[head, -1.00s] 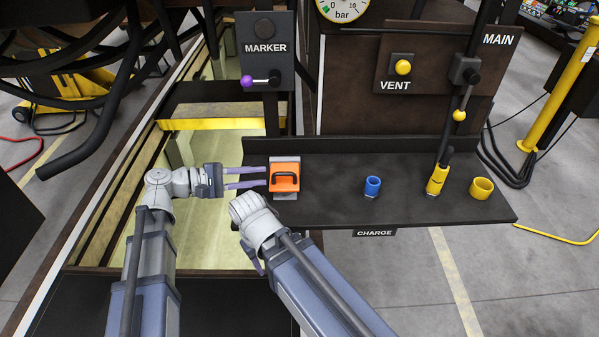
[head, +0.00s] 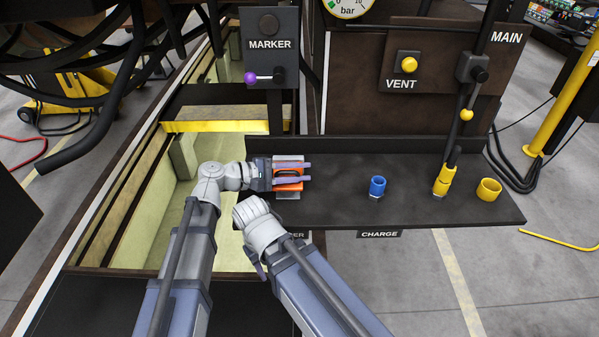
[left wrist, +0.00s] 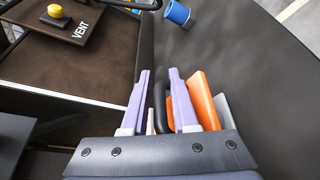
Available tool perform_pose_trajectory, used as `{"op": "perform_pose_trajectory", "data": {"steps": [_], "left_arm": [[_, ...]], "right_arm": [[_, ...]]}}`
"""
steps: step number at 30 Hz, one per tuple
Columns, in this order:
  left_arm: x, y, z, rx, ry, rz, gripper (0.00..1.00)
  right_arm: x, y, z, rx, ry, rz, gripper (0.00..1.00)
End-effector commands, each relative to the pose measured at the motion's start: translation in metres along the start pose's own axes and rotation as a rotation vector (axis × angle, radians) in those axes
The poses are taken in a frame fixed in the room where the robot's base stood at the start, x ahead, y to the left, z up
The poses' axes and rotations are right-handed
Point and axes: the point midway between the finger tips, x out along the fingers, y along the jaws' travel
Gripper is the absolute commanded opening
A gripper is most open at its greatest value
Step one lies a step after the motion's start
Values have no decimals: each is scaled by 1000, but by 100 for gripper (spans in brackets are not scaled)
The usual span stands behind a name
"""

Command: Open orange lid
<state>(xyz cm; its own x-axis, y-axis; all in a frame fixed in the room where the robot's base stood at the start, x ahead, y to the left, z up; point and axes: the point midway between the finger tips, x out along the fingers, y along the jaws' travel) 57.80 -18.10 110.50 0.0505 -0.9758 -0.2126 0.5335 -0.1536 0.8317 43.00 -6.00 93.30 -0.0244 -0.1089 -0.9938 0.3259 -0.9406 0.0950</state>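The orange lid (head: 290,189) with a black handle sits on a grey base at the left end of the dark shelf. My left gripper (head: 307,172) reaches over it from the left, its two purple fingers apart. In the left wrist view the left gripper (left wrist: 159,70) has the black handle (left wrist: 160,105) showing between its fingers, and the orange lid (left wrist: 203,100) shows beside the right finger. I see no clear contact with the handle. My right gripper (head: 259,268) is folded low beside the left arm, mostly hidden behind its own wrist.
The dark shelf (head: 335,205) also carries a blue fitting (head: 377,186), a yellow hose connector (head: 443,180) and a yellow cap (head: 488,190). The MARKER lever (head: 264,77) stands above and behind the lid. The shelf between lid and blue fitting is clear.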

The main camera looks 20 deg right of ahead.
Motion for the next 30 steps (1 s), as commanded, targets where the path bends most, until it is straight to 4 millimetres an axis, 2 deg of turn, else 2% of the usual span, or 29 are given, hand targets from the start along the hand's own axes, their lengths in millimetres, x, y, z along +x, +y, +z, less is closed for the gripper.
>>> {"op": "perform_pose_trajectory", "data": {"steps": [2, 9, 10, 30], "left_arm": [[0, 0, 0, 0, 0, 0, 27], [0, 0, 0, 0, 0, 0, 1], [0, 0, 0, 0, 0, 0, 0], [-1, 0, 0, 0, 0, -1, 0]], "right_arm": [[0, 0, 0, 0, 0, 0, 50], [0, 0, 0, 0, 0, 0, 50], [0, 0, 0, 0, 0, 0, 50], [0, 0, 0, 0, 0, 0, 50]]}}
